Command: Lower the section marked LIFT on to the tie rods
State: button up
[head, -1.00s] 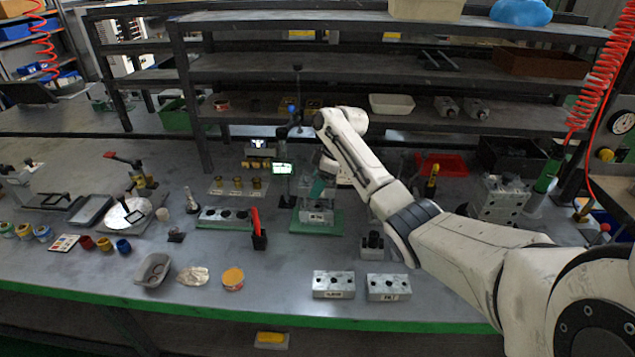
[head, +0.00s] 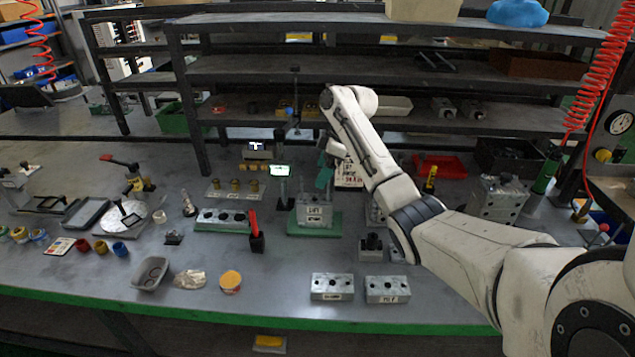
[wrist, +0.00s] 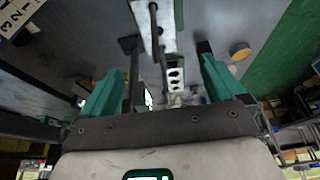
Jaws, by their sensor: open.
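The section marked LIFT (head: 314,211) is a grey metal block in a stack on a green base (head: 330,228), mid-bench in the head view. A second label shows below it; I cannot tell whether the section is fully seated. My gripper (head: 325,172) is above the stack. In the wrist view my gripper (wrist: 167,48) is open, with its teal fingers apart and nothing held. A pale block (wrist: 148,22) with a green edge, apparently the stack, shows beyond the fingertips. Thin tie rods (wrist: 160,45) run toward the camera between the fingers.
A block with several holes on a green base (head: 222,217) lies left of the stack, with a red-handled tool (head: 255,228) between them. Two labelled blocks (head: 332,287) (head: 387,290) lie in front. A printed card (head: 349,172) stands behind right. Shelving rises behind.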

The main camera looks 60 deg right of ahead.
jog(key=v, duration=0.5)
jog(key=shift+f, duration=0.1)
dwell(0.6)
